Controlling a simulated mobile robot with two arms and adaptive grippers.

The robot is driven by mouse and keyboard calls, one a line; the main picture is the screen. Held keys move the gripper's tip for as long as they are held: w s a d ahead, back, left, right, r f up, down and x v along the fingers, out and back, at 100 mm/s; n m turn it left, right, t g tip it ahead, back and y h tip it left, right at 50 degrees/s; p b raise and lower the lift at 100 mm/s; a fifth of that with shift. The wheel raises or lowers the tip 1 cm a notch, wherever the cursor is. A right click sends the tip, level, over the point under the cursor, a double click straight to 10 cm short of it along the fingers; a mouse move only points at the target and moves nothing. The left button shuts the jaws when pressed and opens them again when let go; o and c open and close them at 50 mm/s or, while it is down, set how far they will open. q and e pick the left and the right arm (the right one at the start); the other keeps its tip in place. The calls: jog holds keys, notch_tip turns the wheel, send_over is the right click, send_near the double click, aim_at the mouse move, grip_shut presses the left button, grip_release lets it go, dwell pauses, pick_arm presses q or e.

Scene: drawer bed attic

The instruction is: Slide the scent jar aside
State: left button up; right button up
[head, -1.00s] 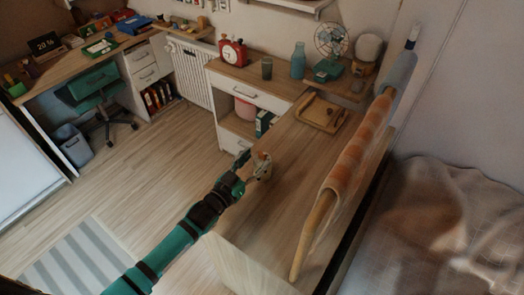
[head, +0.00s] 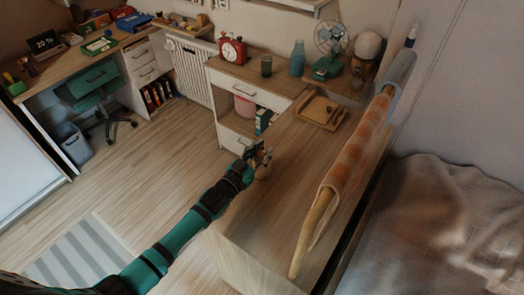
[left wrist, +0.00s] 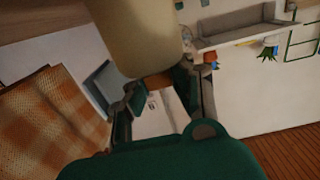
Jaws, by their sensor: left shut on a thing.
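The scent jar (head: 264,171), small and pale beige, is at the left edge of the long wooden surface (head: 285,190). My left gripper (head: 258,155) reaches it from the left and partly covers it. In the left wrist view the jar is a large beige body (left wrist: 135,38) with a narrower orange-brown part between the fingers. My left gripper (left wrist: 158,95) is shut on that part there. Whether the jar touches the surface is hard to tell. My right gripper is not in view.
A rolled orange and grey textile (head: 355,155) lies along the surface's right side. A wooden tray (head: 320,112) sits at the far end. The surface's near part is clear.

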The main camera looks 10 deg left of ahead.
pick_arm(q)
grip_shut()
jog(key=shift+w, duration=0.1)
jog(key=shift+b+x, duration=0.5)
jog(key=shift+x, duration=0.4)
jog(key=shift+w+d, duration=0.1)
jog(key=shift+w, duration=0.1)
jog(key=shift+b+x, duration=0.55)
jog(key=shift+x, duration=0.25)
jog(key=shift+w, duration=0.1)
jog(key=shift+b+x, duration=0.6)
jog(key=shift+x, duration=0.3)
